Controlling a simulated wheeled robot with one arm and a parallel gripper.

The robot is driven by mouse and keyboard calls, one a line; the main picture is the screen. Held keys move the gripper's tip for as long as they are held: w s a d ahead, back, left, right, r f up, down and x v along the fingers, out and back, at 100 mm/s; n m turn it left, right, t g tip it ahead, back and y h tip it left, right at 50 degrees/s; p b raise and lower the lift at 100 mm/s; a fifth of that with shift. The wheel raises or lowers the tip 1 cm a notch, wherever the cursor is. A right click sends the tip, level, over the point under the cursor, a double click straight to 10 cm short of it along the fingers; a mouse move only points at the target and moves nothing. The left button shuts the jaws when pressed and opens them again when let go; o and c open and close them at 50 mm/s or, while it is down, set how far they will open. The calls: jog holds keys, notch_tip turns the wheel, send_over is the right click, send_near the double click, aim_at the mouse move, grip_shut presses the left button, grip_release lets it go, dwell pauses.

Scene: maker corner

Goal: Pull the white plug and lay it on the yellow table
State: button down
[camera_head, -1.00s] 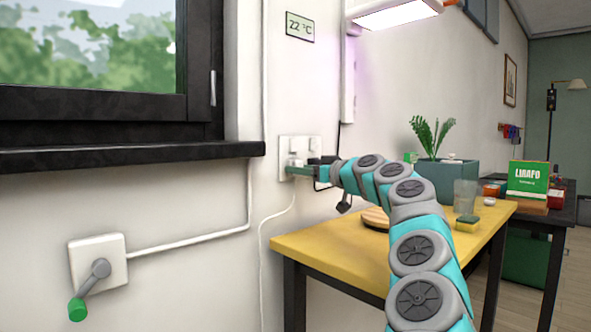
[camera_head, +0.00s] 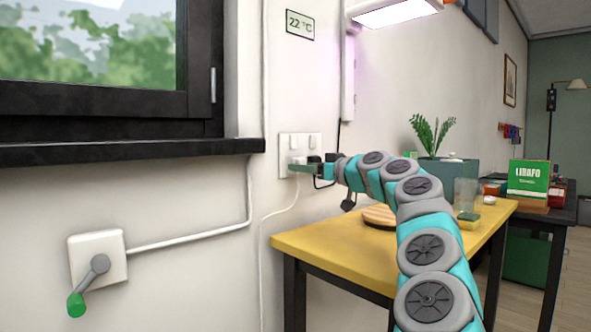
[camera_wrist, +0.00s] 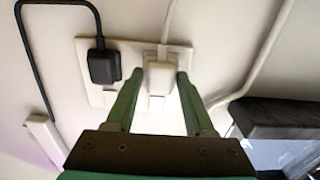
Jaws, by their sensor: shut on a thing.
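The white plug (camera_wrist: 159,78) is at the white socket plate (camera_wrist: 88,52) on the wall, with its white cord running away from it. In the head view the plug (camera_head: 298,161) shows small at the plate (camera_head: 285,148). My gripper (camera_wrist: 160,84) has its green fingers on either side of the plug and is shut on it. I cannot tell whether the plug is fully seated or slightly out. A black plug (camera_wrist: 103,66) sits beside it in the same plate. The yellow table (camera_head: 335,254) stands to the right, below the gripper.
A round wooden board (camera_head: 379,217), a sponge (camera_head: 468,221), a clear glass (camera_head: 466,193) and a planter (camera_head: 447,180) are on or near the table. The table's front left part is clear. A dark window sill (camera_head: 130,151) juts out left of the socket.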

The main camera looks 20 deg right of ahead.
jog(key=b+v, duration=0.3)
jog(key=v, duration=0.1)
jog(key=shift+s+d, duration=0.15)
jog(key=shift+s, duration=0.2)
dwell(0.7)
